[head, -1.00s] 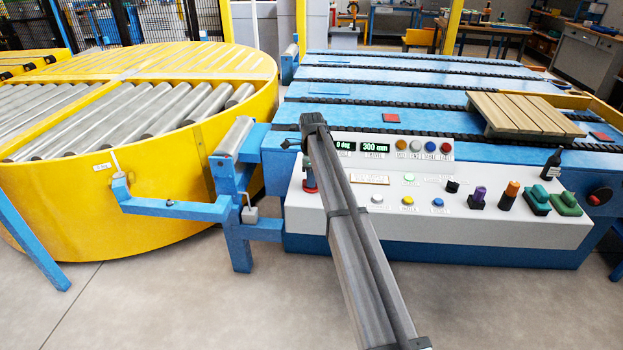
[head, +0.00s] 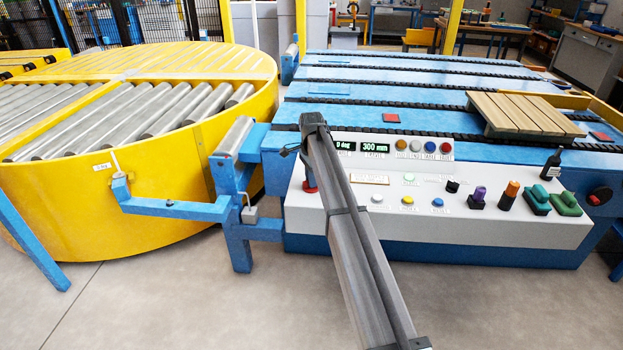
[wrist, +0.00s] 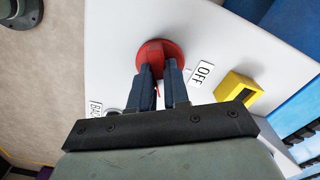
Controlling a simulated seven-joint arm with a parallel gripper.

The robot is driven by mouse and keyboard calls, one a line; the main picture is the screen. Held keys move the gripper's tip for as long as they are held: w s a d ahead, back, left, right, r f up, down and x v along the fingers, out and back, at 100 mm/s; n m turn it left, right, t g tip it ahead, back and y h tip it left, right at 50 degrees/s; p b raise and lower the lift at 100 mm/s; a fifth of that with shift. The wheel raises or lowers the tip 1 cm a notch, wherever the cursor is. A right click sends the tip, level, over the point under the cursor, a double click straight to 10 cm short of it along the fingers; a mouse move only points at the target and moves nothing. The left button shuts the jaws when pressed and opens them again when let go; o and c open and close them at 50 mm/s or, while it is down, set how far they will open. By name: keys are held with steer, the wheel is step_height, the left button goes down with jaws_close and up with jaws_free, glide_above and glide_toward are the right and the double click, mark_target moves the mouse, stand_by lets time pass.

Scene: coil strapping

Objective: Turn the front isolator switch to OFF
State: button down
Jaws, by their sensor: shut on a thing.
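The isolator switch shows in the wrist view as a round red part (wrist: 160,56) on the white panel, with an OFF label (wrist: 203,73) to its right. My gripper (wrist: 161,84) has its two dark fingers at the red switch, shut on it. The fingers hide the gripped part, so I cannot tell its exact angle. Another label (wrist: 96,108), partly covered, is to the left. In the head view a bit of the red switch (head: 309,186) shows beside my arm, and my gripper is hidden behind the arm.
A yellow block (wrist: 240,90) stands near the switch in the wrist view. In the head view the sloped white console (head: 330,218) carries several buttons, knobs and displays. A yellow roller turntable (head: 130,195) is at left, and a wooden pallet (head: 525,112) lies on the blue conveyor.

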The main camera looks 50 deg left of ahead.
steer(key=n, duration=0.6)
steer(key=shift+n, duration=0.3)
steer(key=n, duration=0.5)
steer(key=shift+n, duration=0.3)
steer(key=c, duration=1.1)
jaws_free()
step_height(320, 180, up, 14)
steer(key=shift+f, duration=0.1)
